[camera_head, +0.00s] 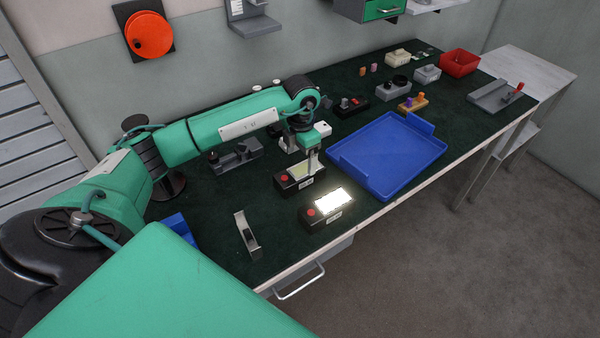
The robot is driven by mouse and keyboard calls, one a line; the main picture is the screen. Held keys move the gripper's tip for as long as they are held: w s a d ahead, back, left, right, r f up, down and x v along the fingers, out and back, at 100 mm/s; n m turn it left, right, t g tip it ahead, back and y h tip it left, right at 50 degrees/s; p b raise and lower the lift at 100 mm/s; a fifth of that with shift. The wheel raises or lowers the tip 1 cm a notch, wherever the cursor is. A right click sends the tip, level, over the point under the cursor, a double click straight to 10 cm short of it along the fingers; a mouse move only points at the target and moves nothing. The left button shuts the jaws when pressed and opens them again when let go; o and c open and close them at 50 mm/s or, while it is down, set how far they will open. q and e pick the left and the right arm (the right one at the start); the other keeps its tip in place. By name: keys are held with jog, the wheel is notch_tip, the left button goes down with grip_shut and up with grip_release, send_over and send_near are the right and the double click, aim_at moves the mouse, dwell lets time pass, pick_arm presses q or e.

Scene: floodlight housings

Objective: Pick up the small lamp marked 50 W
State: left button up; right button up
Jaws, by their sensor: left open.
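Two small black lamps with red buttons stand near the front edge of the bench. The front lamp (312,222) has a brightly lit panel. The rear lamp (287,186) has a dimmer, pale yellow-green panel. Each has a small white label, too small to read, so I cannot tell which is marked 50 W. My left gripper (311,168) is open and points down at the rear lamp, over the right part of its panel. I cannot tell whether it touches the lamp. My right gripper is not in view.
A blue tray (432,153), empty, lies right of the lamps. A grey metal bracket (246,240) lies to their left. Small parts and a red bin (459,63) are at the far right.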

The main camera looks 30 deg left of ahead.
aim_at(300, 170)
pick_arm(q)
notch_tip(300, 170, down, 3)
jog(key=shift+w+r, duration=0.1)
jog(key=shift+f+p, duration=0.75)
jog(key=shift+f, duration=0.05)
jog(key=f, duration=0.1)
jog(key=f+p, duration=0.1)
jog(key=f, duration=0.1)
jog(key=shift+a+f, duration=0.25)
jog(key=shift+f, duration=0.35)
jog(key=shift+c, duration=0.8)
jog(key=c, duration=1.1)
jog(key=shift+c, duration=0.5)
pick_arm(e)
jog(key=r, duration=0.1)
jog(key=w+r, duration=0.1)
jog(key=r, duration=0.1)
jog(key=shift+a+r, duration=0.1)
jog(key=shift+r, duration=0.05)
pick_arm(q)
jog(key=shift+r, duration=0.1)
